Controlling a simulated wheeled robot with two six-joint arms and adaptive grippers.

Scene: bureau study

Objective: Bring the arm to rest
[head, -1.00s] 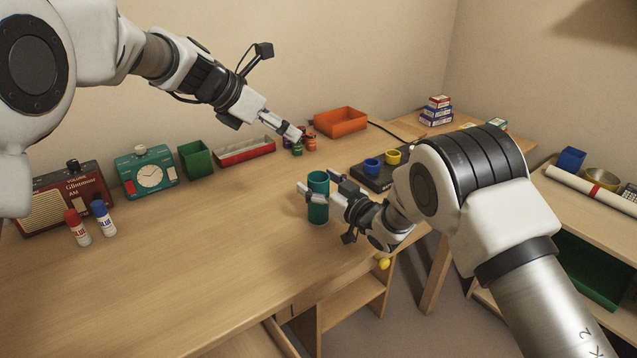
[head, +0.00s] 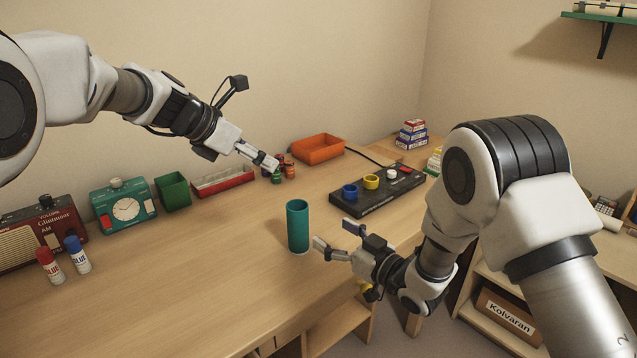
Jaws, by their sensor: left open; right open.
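My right gripper (head: 333,236) is open and empty. Its fingers point left toward the teal cylinder (head: 298,228), which stands upright near the front edge of the desk. There is a small gap between the fingers and the cylinder. My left gripper (head: 266,163) is at the back of the desk, close to several small red, green and orange items (head: 286,170). Its fingers overlap these items in the picture, and I cannot tell whether they touch. I see nothing held in it.
A black board (head: 378,197) with blue and yellow cups lies right of the cylinder. An orange tray (head: 318,149), a red tray (head: 223,182), a green box (head: 173,192), a teal clock (head: 124,205), a radio (head: 40,234) and two glue bottles (head: 64,261) line the back. The front left desk is clear.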

